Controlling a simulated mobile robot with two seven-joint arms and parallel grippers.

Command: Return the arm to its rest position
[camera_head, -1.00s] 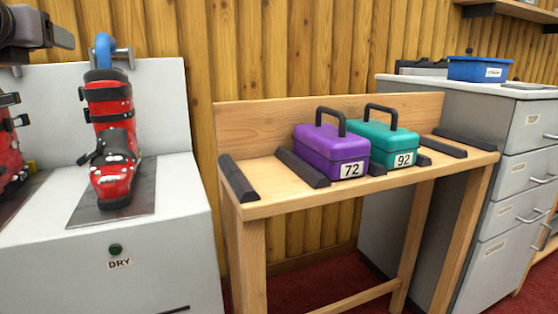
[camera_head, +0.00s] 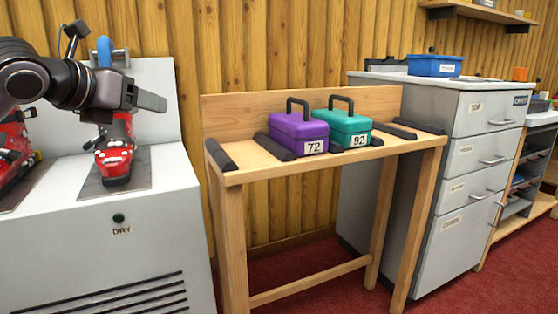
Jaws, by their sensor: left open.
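My left arm comes in from the left, above the white dryer unit. Its gripper (camera_head: 147,99) is open and empty, its grey fingers pointing right in front of the dryer's back panel. It covers the upper part of a red ski boot (camera_head: 115,162), which stands on a dark plate on the dryer. The gripper looks apart from the boot, though the depth between them is hard to tell. My right gripper is not in view.
The white dryer (camera_head: 110,225) has a second red boot (camera_head: 14,150) at far left. A wooden bench (camera_head: 228,178) holds a purple case marked 72 (camera_head: 297,136) and a teal case marked 92 (camera_head: 347,129). A blue bin (camera_head: 434,66) sits on the grey drawer cabinet (camera_head: 400,110).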

